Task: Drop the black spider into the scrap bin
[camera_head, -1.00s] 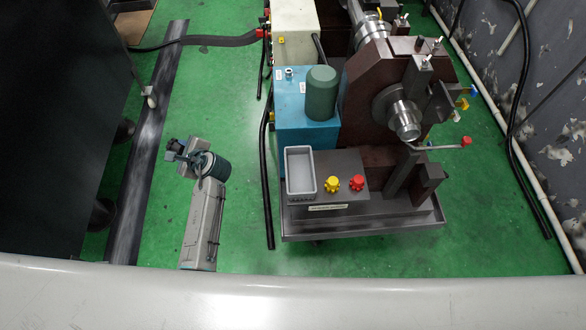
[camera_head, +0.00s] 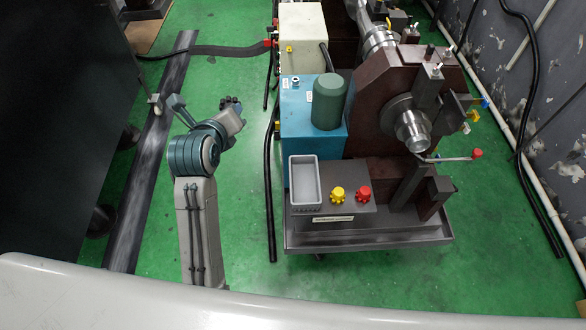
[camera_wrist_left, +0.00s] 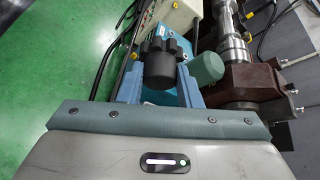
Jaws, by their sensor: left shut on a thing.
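The black spider (camera_wrist_left: 160,62) is a lobed dark piece held between the two blue fingers of my left gripper (camera_wrist_left: 160,85) in the left wrist view. In the head view my left gripper (camera_head: 230,112) is over the green floor, left of the blue cabinet, with the spider small and dark at its tip. A grey open bin (camera_head: 305,182), apparently the scrap bin, sits on the front left of the fixture's ledge and looks empty. The gripper is apart from the bin, to its upper left in the picture. My right gripper is not in view.
A yellow knob (camera_head: 337,195) and a red knob (camera_head: 363,193) stand right of the bin. The blue cabinet (camera_head: 298,105) with a green cylinder (camera_head: 329,101) stands behind it. A black hose (camera_head: 270,200) runs along the fixture's left side.

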